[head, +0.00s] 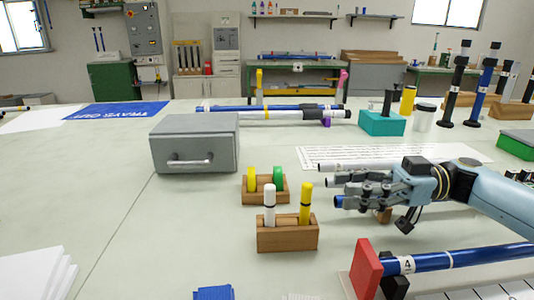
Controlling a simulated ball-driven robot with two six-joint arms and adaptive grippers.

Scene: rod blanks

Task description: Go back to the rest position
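My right arm comes in from the right, and my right gripper (352,191) points left above the table, among several rod ends. A pale rod (335,167) lies just behind the gripper. A blue-ended rod (342,202) shows just in front of its fingers. The dark finger links overlap these rods, so I cannot tell whether the fingers are apart or closed on one. My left gripper is not in view.
A grey drawer box (193,144) stands farther back. A blue rod (460,258) with a red end plate (366,269) lies in front. The table's left side is mostly clear.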

